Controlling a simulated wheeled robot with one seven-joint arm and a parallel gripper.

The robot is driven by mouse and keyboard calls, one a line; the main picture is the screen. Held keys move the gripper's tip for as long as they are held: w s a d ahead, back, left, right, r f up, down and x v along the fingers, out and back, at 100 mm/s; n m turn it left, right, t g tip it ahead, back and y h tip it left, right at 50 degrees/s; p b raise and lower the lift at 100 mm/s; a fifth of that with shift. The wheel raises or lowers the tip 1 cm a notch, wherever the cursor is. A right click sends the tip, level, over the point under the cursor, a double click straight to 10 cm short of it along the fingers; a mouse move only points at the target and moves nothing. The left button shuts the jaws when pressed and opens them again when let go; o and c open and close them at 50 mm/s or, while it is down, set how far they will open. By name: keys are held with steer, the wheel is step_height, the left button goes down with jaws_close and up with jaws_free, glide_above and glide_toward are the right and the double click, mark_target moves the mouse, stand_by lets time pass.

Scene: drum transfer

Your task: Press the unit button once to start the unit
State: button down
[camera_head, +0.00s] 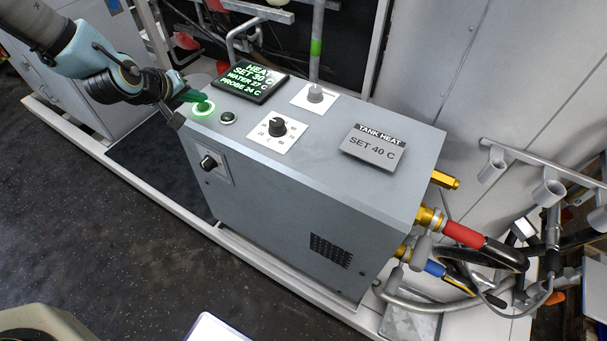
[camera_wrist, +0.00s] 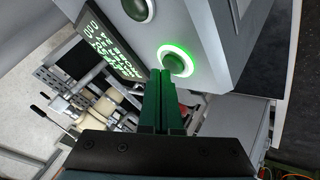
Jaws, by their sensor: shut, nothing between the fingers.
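The grey unit (camera_head: 290,205) has a round green button (camera_head: 203,106) with a lit green ring at the left end of its top. The button also shows in the wrist view (camera_wrist: 177,62). My gripper (camera_head: 200,97) is shut and empty, its green fingertips right by the button. In the wrist view, the fingertips (camera_wrist: 161,73) overlap the button's lower left edge; I cannot tell whether they touch it. The screen (camera_head: 249,82) is lit and reads HEAT, SET 30 C, WATER 27 C, PROBE 24 C.
A dark round button (camera_head: 227,118) sits close to the green one. A dial knob (camera_head: 277,127), a grey knob (camera_head: 315,94) and a TANK HEAT SET 40 C sign (camera_head: 373,148) are farther right. A rotary switch (camera_head: 208,162) is on the front. Hoses (camera_head: 465,236) leave the right side.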

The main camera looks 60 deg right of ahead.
mark_target(200, 108)
steer(key=shift+r, duration=0.1)
steer(key=shift+r+p, duration=2.15)
steer(key=shift+r, duration=0.85)
steer(key=w+a+r+n+t+y, duration=0.15)
steer(key=w+a, duration=0.25)
steer(key=a, duration=0.4)
steer(key=w+a+r+y, duration=0.1)
steer(key=w+a+y, duration=0.15)
steer(key=a, duration=0.45)
steer(key=w+a+r+n+t+y, duration=0.1)
steer(key=w+a, duration=0.4)
steer(key=a, duration=0.3)
steer(key=s+a+r+n+g+y, duration=0.1)
steer(key=s+a+r+n+y, duration=0.1)
steer(key=a, duration=1)
steer(key=s+a+r+n+g+y, duration=0.1)
steer(key=s+a+r, duration=0.3)
steer(key=a, duration=0.9)
steer(key=shift+s+r+n+y, duration=0.25)
steer(key=shift+s+n+y, duration=0.1)
steer(key=shift+s+y, duration=0.2)
